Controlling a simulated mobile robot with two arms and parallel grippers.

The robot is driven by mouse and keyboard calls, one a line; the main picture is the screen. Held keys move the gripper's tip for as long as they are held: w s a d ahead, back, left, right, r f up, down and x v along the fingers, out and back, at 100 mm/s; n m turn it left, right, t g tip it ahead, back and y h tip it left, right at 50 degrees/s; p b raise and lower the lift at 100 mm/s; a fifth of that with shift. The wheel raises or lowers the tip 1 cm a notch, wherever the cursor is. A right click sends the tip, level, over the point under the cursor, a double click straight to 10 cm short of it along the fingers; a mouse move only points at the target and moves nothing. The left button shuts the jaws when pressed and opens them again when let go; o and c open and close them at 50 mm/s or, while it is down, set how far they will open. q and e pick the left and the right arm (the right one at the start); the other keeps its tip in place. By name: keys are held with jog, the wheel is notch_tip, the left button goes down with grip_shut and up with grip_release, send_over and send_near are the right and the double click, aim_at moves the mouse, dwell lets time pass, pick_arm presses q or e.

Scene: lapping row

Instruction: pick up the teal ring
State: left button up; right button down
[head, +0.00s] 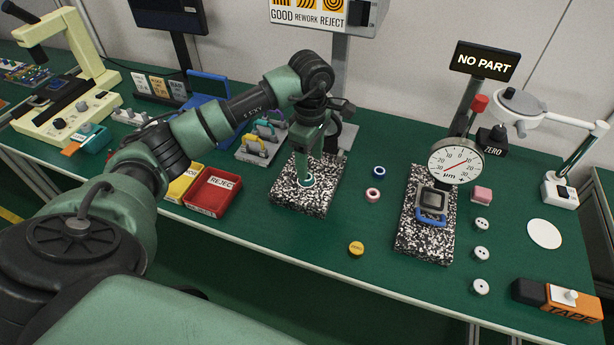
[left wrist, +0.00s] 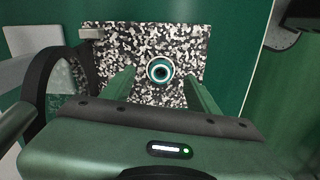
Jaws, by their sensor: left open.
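The teal ring (head: 306,186) lies on the left black-and-white speckled plate (head: 284,197), directly below my left gripper (head: 310,172). My left gripper (left wrist: 161,82) is open, with one finger to each side of the ring in that view. The fingers do not appear to touch it. How high the fingertips are above the plate is hard to tell. My right gripper is not in view.
A blue ring (head: 378,172), a pink ring (head: 373,195) and a yellow disc (head: 356,248) lie right of the plate. The red REJECT bin (head: 212,192) is to the left. A dial gauge (head: 455,162) stands over another speckled plate (head: 411,240).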

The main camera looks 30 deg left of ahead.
pick_arm(q)
jog(key=f, duration=0.2)
jog(key=f+p, duration=0.1)
jog(key=shift+s+a+f, duration=0.2)
jog(key=shift+a+f, duration=0.15)
jog(key=shift+w+f, duration=0.1)
jog(key=shift+f, duration=0.45)
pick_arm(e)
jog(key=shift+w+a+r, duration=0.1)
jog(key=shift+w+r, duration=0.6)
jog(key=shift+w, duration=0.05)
pick_arm(q)
grip_shut()
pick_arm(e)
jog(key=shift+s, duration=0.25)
pick_arm(q)
jog(key=shift+r, duration=0.15)
